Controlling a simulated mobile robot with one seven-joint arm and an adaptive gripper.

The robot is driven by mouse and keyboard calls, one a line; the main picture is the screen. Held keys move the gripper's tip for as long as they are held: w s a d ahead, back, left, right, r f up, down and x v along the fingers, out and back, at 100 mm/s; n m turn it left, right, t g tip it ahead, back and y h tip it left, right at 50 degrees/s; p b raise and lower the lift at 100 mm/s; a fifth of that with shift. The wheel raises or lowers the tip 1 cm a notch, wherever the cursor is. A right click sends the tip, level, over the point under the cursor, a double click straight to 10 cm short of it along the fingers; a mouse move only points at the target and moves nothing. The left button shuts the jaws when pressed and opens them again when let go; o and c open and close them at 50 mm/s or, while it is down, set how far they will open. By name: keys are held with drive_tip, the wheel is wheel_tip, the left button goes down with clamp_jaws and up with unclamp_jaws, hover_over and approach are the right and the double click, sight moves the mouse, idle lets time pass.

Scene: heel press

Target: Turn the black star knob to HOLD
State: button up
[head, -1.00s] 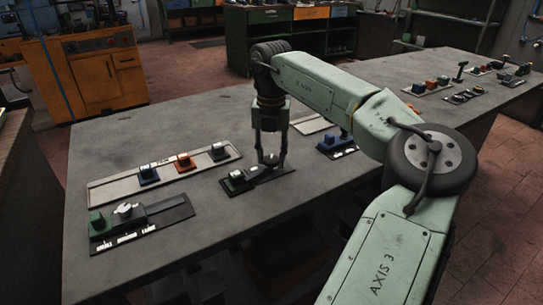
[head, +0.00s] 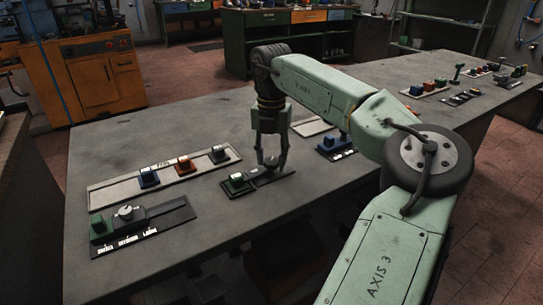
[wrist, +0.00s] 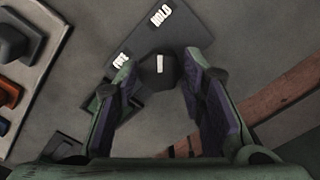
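The black star knob (wrist: 157,76) sits on a dark plate (wrist: 185,28) in the wrist view, with a white mark on its top. The mark points roughly up the picture, toward the HOLD label (wrist: 161,13). A second white label (wrist: 120,61), hard to read, is left of the knob. My gripper (wrist: 160,84) has one finger on each side of the knob, with narrow gaps visible, so it looks open around it. In the head view my gripper (head: 273,168) is low over the same plate, and the knob is mostly hidden between its fingers.
A light panel (head: 115,189) with blue, orange and dark blocks lies to the left. A blue control (head: 334,142) stands to the right.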

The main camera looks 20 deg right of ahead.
sight(272, 161)
drive_tip(key=o, duration=0.3)
drive_tip(key=shift+o, duration=0.2)
wheel_tip(272, 161, up, 12)
idle(0.5)
idle(0.6)
